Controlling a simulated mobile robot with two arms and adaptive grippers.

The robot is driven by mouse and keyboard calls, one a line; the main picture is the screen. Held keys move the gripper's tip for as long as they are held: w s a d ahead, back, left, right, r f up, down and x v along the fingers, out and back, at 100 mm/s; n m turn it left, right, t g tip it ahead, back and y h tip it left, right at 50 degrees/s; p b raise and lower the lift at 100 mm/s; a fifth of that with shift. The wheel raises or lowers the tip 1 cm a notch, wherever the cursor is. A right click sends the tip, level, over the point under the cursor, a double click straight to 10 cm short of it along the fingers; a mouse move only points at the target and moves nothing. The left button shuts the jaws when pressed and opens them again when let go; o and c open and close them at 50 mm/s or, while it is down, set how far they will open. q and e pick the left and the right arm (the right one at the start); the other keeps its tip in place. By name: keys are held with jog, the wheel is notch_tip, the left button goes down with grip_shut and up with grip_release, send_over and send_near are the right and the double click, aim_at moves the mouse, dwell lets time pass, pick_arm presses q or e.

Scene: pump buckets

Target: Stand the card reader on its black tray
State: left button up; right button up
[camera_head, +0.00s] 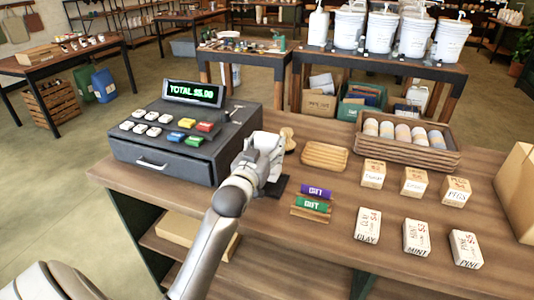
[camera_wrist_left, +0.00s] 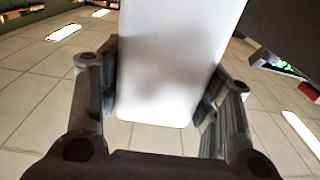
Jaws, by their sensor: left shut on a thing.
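My left gripper (camera_head: 262,165) is over the counter, just right of the cash register. In the left wrist view its two dark fingers (camera_wrist_left: 160,95) are shut on the sides of the white card reader (camera_wrist_left: 175,60). In the head view the white card reader (camera_head: 268,143) shows only partly, mixed with the gripper's pale body. The black tray (camera_head: 281,186) lies on the counter just below and beside the gripper, partly hidden by it. I cannot tell whether the reader touches the tray. My right gripper is not in view.
The cash register (camera_head: 175,150) stands close on the left. A wooden stamp (camera_head: 288,140) and a ribbed wooden dish (camera_head: 324,156) are behind and right. Gift cards on a wooden stand (camera_head: 312,203) are at the front right. Several small boxes (camera_head: 414,181) fill the right side.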

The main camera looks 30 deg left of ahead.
pick_arm(q)
notch_tip(320, 180, down, 2)
jog(key=shift+f, duration=0.3)
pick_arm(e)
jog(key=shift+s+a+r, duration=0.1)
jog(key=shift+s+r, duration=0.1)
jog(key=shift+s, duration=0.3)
pick_arm(q)
jog(key=o, duration=1.4)
jog(key=shift+f, duration=0.15)
jog(key=shift+c, duration=0.2)
jog(key=o, duration=0.3)
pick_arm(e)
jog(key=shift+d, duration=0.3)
pick_arm(q)
jog(key=shift+o, duration=0.2)
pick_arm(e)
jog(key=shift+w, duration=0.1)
pick_arm(q)
jog(key=shift+s+d, duration=0.1)
jog(key=shift+s, duration=0.2)
jog(key=b+v, duration=0.1)
jog(key=v, duration=1)
jog(key=shift+s, duration=0.25)
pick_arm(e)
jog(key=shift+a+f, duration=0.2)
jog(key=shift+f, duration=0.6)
